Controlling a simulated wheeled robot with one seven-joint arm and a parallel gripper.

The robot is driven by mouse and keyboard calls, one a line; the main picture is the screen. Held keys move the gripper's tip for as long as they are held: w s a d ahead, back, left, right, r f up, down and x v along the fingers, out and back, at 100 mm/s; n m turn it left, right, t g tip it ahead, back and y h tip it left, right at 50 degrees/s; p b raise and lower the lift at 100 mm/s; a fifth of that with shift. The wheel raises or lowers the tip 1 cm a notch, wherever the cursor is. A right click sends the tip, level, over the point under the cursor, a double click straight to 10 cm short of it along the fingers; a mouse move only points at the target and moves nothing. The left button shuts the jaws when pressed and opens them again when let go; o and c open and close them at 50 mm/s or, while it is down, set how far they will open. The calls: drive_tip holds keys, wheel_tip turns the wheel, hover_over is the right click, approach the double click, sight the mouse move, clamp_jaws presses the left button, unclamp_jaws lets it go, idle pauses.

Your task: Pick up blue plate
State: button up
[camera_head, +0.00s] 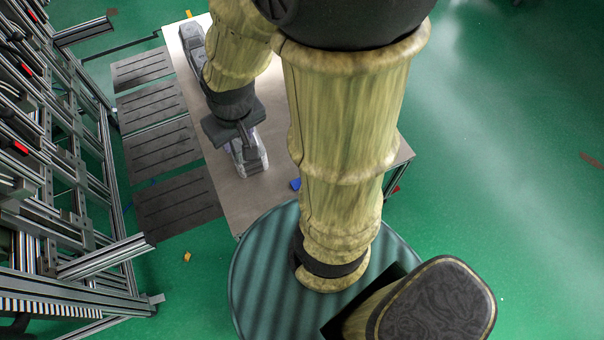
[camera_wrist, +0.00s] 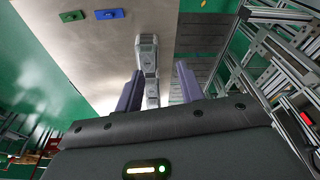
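The blue plate (camera_wrist: 72,16) is a small flat blue piece with a hole or knob in its middle, lying on the table at the upper left in the wrist view. Only a bit of it (camera_head: 296,184) shows in the head view, beside my arm, which hides the rest. My gripper (camera_wrist: 160,68) is open, its two dark purplish fingers apart. The blue plate lies outside the fingers, to their left in the wrist view. In the head view my gripper (camera_head: 248,160) is over the table, left of the blue plate.
A grey jointed object (camera_wrist: 149,50) shows beyond and between the fingers. The table (camera_head: 205,110) has bare room. A metal frame rack (camera_head: 70,150) and dark slotted panels (camera_head: 160,145) stand left.

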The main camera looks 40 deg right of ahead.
drive_tip(key=shift+s, duration=0.15)
drive_tip(key=w+d+f+n+g+h+b, duration=0.1)
drive_tip(key=w+d+f+n+h+b, duration=0.2)
drive_tip(key=f+b, duration=1)
drive_tip(key=w+d+f+n+g+h+b, duration=0.2)
drive_tip(key=f+n+h+b, duration=0.4)
drive_tip(key=f+b, duration=0.7)
drive_tip(key=w+d+f+n+g+h+b, duration=0.2)
drive_tip(key=f+b, duration=1.1)
drive_tip(key=f, duration=1.3)
drive_tip(key=w+d+n+h, duration=0.2)
drive_tip(key=w+d+n, duration=0.1)
drive_tip(key=n, duration=0.1)
drive_tip(key=shift+d+n, duration=0.15)
drive_tip(key=shift+n, duration=0.25)
